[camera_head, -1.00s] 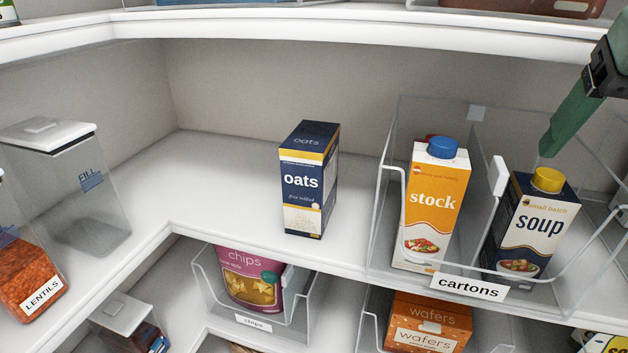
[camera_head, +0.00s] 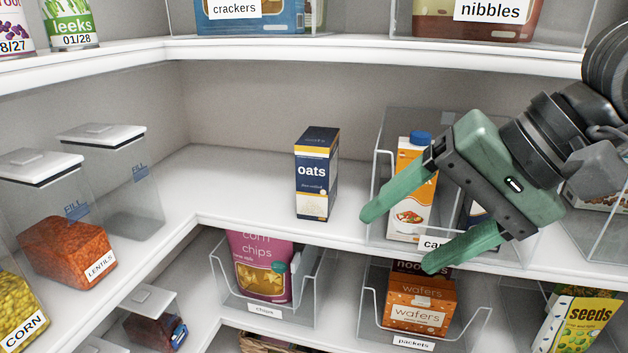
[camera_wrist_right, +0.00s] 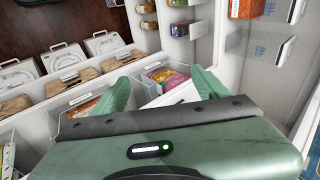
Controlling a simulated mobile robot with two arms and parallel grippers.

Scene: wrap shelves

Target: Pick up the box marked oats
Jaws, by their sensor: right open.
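The oats box (camera_head: 316,175) is dark blue, yellow and white. It stands upright on the middle shelf, left of the clear cartons bin, in the head view. My right gripper (camera_head: 393,238) is green, open and empty. It is to the right of the oats box and lower in the picture, in front of the cartons bin, with clear space between its fingers and the box. In the right wrist view its two fingers (camera_wrist_right: 160,88) are spread apart. I cannot make out the oats box in that view. My left gripper is not in view.
Lidded containers, one of lentils (camera_head: 68,250), stand at left. A shelf with bins (camera_head: 300,47) is above, and chips (camera_head: 262,270) and wafers (camera_head: 420,305) are below. Shelf around the oats is bare.

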